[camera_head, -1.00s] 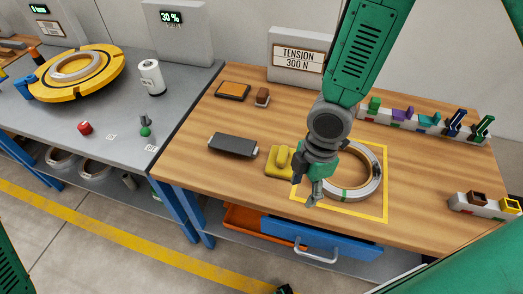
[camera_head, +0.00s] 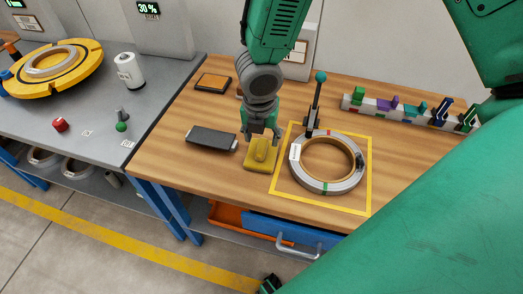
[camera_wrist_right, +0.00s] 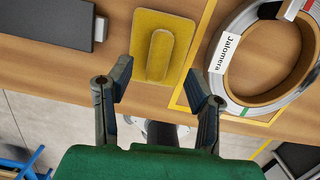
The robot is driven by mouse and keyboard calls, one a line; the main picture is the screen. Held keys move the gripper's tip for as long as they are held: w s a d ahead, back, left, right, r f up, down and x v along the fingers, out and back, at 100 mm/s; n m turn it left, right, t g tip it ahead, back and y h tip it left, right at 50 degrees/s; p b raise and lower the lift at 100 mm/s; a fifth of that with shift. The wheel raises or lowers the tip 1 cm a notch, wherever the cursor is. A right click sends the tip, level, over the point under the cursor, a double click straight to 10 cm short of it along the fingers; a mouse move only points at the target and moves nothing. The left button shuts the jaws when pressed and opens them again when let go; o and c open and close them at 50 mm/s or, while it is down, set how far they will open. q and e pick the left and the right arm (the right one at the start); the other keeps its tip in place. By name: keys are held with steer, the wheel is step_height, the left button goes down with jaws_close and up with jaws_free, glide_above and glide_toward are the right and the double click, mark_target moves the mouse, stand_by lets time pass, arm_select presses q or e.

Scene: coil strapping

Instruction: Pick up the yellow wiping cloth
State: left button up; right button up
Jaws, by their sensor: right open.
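The yellow wiping cloth (camera_head: 250,164) lies flat on the wooden bench, just left of the yellow square outline. It has a raised yellow ridge along its middle. In the right wrist view the cloth (camera_wrist_right: 145,30) is straight ahead, between the lines of the two fingers. My right gripper (camera_head: 261,136) is open and empty, close to the cloth and over its far side in the head view. In the right wrist view its fingertips (camera_wrist_right: 159,78) stand on either side of the cloth's near edge. Contact with the cloth cannot be told. My left gripper is not clearly seen.
A strapped metal coil (camera_head: 301,172) lies inside the yellow outline, right of the cloth, with an upright dark tool (camera_head: 315,105) behind it. A dark grey box (camera_head: 212,138) lies to the left. A rack of coloured parts (camera_head: 392,106) stands at the back right. A drawer handle (camera_head: 297,248) juts out in front.

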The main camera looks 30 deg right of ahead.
mark_target(262, 145)
steer(key=shift+d+f, duration=0.15)
steer(key=shift+f, duration=0.2)
steer(key=f, duration=0.1)
steer(key=f+b, duration=0.2)
steer(key=f, duration=0.1)
steer(key=shift+w+f, duration=0.1)
steer(key=shift+w, duration=0.15)
steer(key=shift+a, duration=0.3)
steer(key=shift+d, duration=0.25)
steer(key=c, duration=0.9)
steer(key=shift+d, duration=0.25)
jaws_close()
steer(key=shift+a, duration=0.1)
steer(key=shift+r, duration=0.2)
step_height(262, 145, up, 10)
steer(key=p, duration=0.3)
steer(key=shift+f+p, duration=0.2)
steer(key=shift+p, duration=0.2)
